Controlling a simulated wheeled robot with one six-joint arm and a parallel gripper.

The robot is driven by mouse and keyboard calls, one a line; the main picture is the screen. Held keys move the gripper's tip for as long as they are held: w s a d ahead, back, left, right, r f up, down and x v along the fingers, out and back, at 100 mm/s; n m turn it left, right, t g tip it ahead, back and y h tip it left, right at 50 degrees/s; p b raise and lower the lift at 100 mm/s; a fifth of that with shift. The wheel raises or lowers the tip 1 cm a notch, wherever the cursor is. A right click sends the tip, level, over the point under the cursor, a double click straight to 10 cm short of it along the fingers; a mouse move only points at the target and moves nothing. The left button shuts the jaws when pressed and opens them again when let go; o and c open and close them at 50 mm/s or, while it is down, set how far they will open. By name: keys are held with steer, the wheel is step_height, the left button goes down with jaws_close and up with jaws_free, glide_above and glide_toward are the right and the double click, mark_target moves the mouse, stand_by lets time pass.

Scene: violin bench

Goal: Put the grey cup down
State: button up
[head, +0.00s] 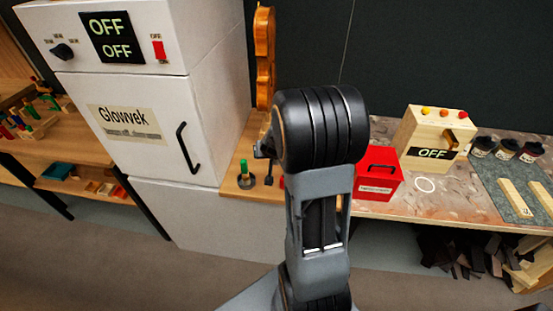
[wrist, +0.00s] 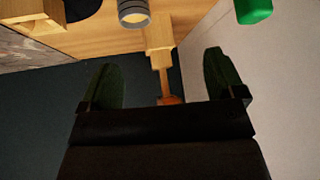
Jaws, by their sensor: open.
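A ribbed grey cylinder, which looks like the grey cup (wrist: 133,12), shows at the top edge of the wrist view against the wooden surface, partly cut off. I cannot tell what its base rests on. My gripper (wrist: 160,58) is open, its two dark fingers wide apart. The cup is beyond the fingertips and apart from them, with nothing held. In the head view my arm hides the cup and most of my gripper.
A light wooden piece (wrist: 159,34) shows between the fingers. A green object (wrist: 253,10) is at the top right. On the bench stand a green-topped peg (head: 245,178), a red box (head: 378,174) and a wooden switch box (head: 433,137) reading OFF. A white cabinet (head: 150,125) stands left.

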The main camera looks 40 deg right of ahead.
steer(key=shift+m+h, duration=0.5)
steer(key=shift+h, duration=0.1)
steer(key=w+d+f+b, duration=0.1)
steer(key=d+f, duration=0.1)
steer(key=w+d+f+b, duration=0.1)
steer(key=d+f, duration=0.1)
steer(key=f, duration=0.1)
steer(key=w+d+f+b, duration=0.1)
steer(key=w+d+f, duration=0.1)
steer(key=f, duration=0.1)
steer(key=shift+d+f, duration=0.15)
steer(key=shift+d, duration=0.15)
steer(key=shift+b+x, duration=0.35)
steer(key=shift+x, duration=2.85)
steer(key=shift+w, duration=0.15)
steer(key=c, duration=1.1)
steer(key=shift+r, duration=0.2)
steer(key=shift+c, duration=0.2)
